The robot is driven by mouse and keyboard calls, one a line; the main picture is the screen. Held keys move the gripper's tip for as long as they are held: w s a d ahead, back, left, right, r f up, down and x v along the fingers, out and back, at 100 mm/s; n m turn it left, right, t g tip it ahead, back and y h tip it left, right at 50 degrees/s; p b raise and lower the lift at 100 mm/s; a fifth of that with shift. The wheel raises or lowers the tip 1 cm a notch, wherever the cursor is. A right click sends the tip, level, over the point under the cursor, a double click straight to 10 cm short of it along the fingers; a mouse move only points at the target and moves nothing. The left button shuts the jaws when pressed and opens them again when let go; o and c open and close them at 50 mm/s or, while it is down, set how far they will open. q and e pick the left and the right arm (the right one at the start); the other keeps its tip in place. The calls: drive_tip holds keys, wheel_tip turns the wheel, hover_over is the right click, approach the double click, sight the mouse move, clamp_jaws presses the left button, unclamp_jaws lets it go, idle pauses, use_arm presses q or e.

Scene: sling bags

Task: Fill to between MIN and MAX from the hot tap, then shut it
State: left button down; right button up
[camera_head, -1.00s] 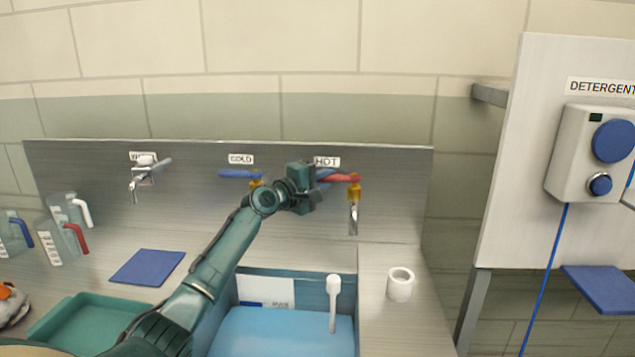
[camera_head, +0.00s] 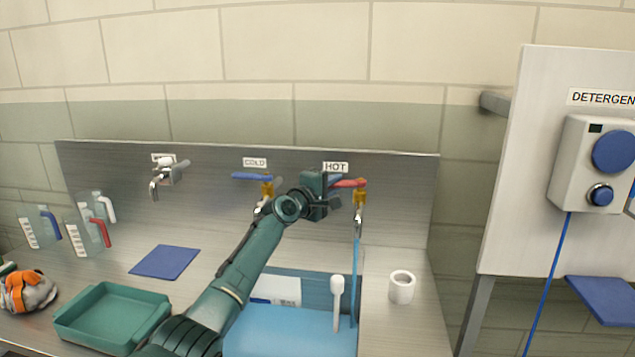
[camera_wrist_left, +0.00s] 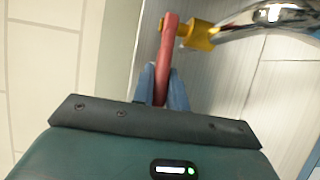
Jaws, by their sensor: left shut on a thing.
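My left gripper (camera_head: 337,183) is shut on the red lever (camera_head: 352,183) of the tap under the HOT label (camera_head: 335,167). The left wrist view shows its blue fingers (camera_wrist_left: 163,85) on either side of the red lever (camera_wrist_left: 170,45), beside the yellow valve body (camera_wrist_left: 199,34). A thin blue stream of water (camera_head: 355,265) runs from the hot spout (camera_head: 359,222) into the basin. The basin holds light blue water (camera_head: 290,332). A white panel (camera_head: 276,289) is on its back wall, its markings too small to read. My right gripper is out of view.
The COLD tap's blue lever (camera_head: 251,176) is left of my arm. A white long-handled tool (camera_head: 338,300) stands in the basin. A white cup (camera_head: 402,287) is on the right counter. A green tray (camera_head: 112,315), blue mat (camera_head: 165,262) and several jugs (camera_head: 90,230) are left.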

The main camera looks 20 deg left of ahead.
use_arm(q)
drive_tip(key=shift+a, duration=0.1)
drive_tip(key=c, duration=1.4)
unclamp_jaws()
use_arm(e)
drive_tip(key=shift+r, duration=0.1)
use_arm(q)
drive_tip(key=shift+s, duration=0.15)
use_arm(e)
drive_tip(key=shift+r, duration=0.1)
use_arm(q)
drive_tip(key=shift+s, duration=0.25)
drive_tip(key=p+v, duration=0.1)
drive_tip(key=v, duration=1.1)
drive_tip(key=shift+a, duration=0.15)
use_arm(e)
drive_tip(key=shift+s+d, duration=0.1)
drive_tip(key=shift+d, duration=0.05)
